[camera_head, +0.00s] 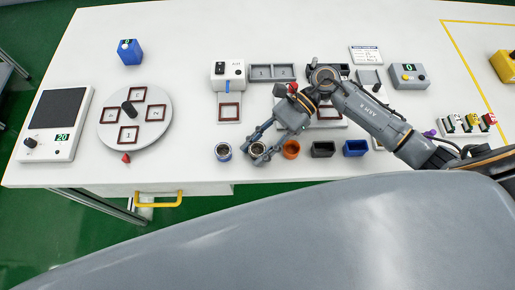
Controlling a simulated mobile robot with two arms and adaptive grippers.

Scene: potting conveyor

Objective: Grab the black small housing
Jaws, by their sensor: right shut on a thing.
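A small round black housing (257,148) with a brownish inside stands in the front row on the white table. My right gripper (263,155) reaches down from the upper right and is shut on it, with fingers at its sides. The fingers cover part of its wall. I cannot tell whether it is lifted off the table. A black rectangular housing (322,150) stands farther right in the same row, apart from the gripper. My left gripper is not in view.
A blue rectangular housing (355,148) ends the row. A turntable (163,107) and scale (58,110) stand left. My right arm hides items behind.

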